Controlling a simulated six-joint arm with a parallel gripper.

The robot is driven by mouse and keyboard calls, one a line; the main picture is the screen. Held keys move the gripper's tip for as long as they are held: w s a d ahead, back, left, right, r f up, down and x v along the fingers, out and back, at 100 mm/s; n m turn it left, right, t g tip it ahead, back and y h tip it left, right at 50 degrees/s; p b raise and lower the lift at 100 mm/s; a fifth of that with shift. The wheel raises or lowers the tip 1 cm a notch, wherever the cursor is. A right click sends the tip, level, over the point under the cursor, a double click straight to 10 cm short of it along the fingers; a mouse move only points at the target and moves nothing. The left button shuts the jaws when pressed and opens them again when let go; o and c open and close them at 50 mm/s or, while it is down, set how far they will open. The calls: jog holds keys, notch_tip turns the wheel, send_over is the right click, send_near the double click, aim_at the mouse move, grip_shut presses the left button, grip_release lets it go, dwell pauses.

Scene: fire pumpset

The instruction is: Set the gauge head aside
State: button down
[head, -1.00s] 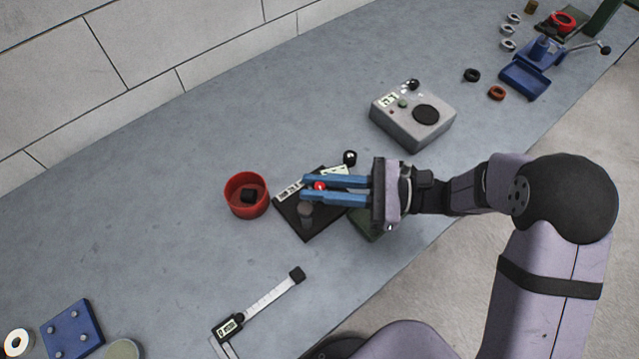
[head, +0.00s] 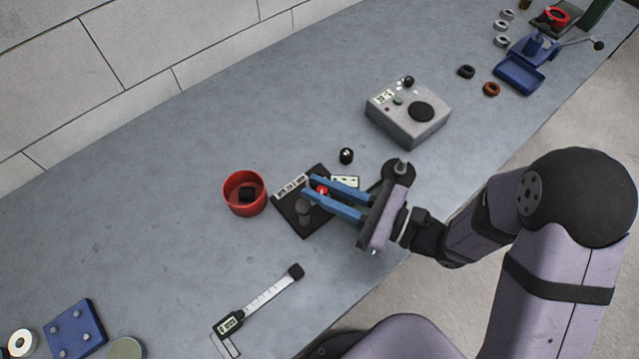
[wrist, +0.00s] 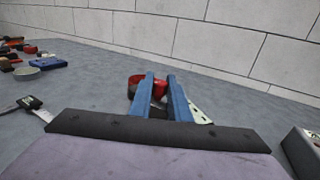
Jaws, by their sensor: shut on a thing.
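My gripper (head: 308,187) is above the black plate (head: 287,216), its two blue fingers pointing left. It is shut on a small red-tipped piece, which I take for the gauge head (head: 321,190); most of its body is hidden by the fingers. In the wrist view the fingers (wrist: 162,75) run forward with the red piece (wrist: 160,90) between them. A short grey post (head: 303,212) stands on the black plate just below the lower fingertip. A dark round part with a grey stub (head: 400,166) shows beside my gripper's body; I cannot tell what it is.
A red bowl (head: 231,206) with a dark block stands left of the plate. A small black cylinder (head: 346,156) and a grey instrument box (head: 400,128) are behind and right. A caliper (head: 262,300) lies in front. The bench is bare toward the wall.

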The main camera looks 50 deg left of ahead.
aim_at(326, 194)
jog(key=shift+s+d+m+t+y, duration=0.1)
jog(key=shift+d+m+t+y, duration=0.1)
jog(key=shift+m+t, duration=0.25)
jog(key=shift+d+m+t+y, duration=0.1)
jog(key=shift+m+t+y, duration=0.15)
jog(key=shift+t, duration=0.4)
jog(key=c, duration=1.7)
grip_release()
jog(key=shift+o, duration=0.2)
jog(key=shift+d, duration=0.1)
jog(key=v, duration=0.5)
jog(key=shift+r, duration=0.1)
jog(key=shift+p+v, duration=0.3)
jog(key=shift+v, duration=0.75)
